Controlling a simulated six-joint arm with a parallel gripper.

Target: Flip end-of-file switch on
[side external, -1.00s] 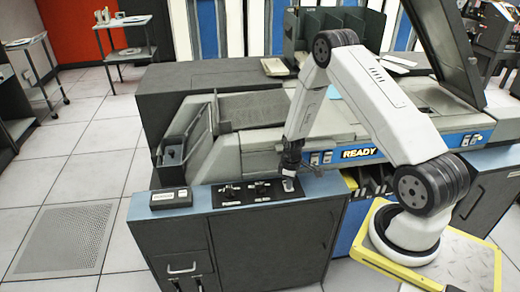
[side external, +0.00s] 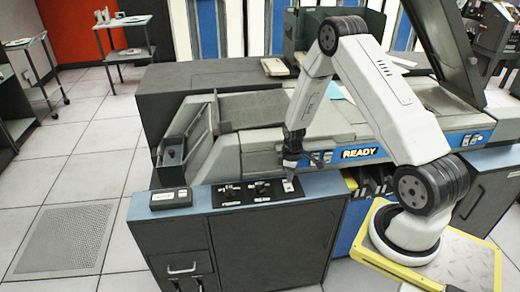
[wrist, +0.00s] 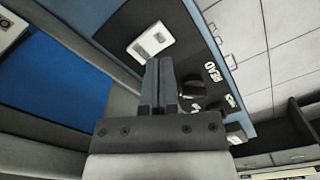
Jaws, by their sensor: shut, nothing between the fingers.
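The black control panel (side external: 232,201) lies on the blue-grey top of the machine's front cabinet. A small white switch plate (side external: 288,186) sits at its right end; it also shows in the wrist view (wrist: 150,40), with a small rocker on it. I cannot read its label or tell its position. My gripper (side external: 289,176) is shut and empty, pointing down just above and behind this plate. In the wrist view its fingertips (wrist: 159,62) are together beside the plate's lower edge; contact cannot be told. Dark knobs (side external: 262,187) stand left of the plate, near a "READ" label (wrist: 212,72).
A small grey box (side external: 171,198) sits left of the panel on the cabinet top. Open floor (side external: 75,180) lies to the left.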

